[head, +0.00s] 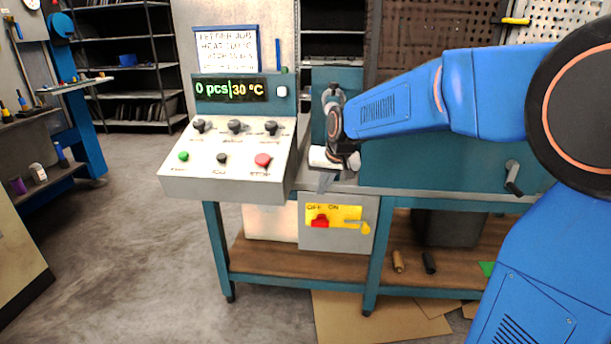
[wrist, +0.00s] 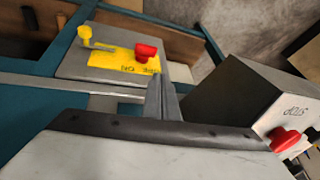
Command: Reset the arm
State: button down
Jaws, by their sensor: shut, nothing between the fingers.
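My blue arm (head: 400,103) reaches in from the right in the head view. My gripper (head: 326,182) points down between the sloped control console (head: 225,160) and the teal machine housing, above the switch box (head: 336,238). In the wrist view my gripper (wrist: 165,98) shows its fingers together, with nothing held. The switch box (wrist: 90,62) appears there upside down beyond the fingertips, with a yellow plate, a red knob (wrist: 146,51) and a yellow handle (wrist: 87,34). The fingers look apart from them.
The console carries several black knobs, a green button (head: 183,156) and a red button (head: 262,160), also in the wrist view (wrist: 283,139). A display (head: 229,88) reads "0 pcs" and "30 °C". Cardboard (head: 375,318) lies under the bench; the floor at left is clear.

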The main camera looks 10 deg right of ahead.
jog(key=s+d+f, duration=0.1)
jog(key=s+d, duration=0.1)
jog(key=s, duration=1)
jog(key=s+d+f+n+h, duration=0.1)
jog(key=s+d, duration=0.2)
jog(key=s, duration=0.9)
jog(key=s+d+f, duration=0.1)
jog(key=s+d, duration=0.2)
jog(key=s, duration=1)
jog(key=shift+n, duration=0.3)
jog(key=shift+d+r, duration=0.1)
jog(key=shift+d, duration=0.05)
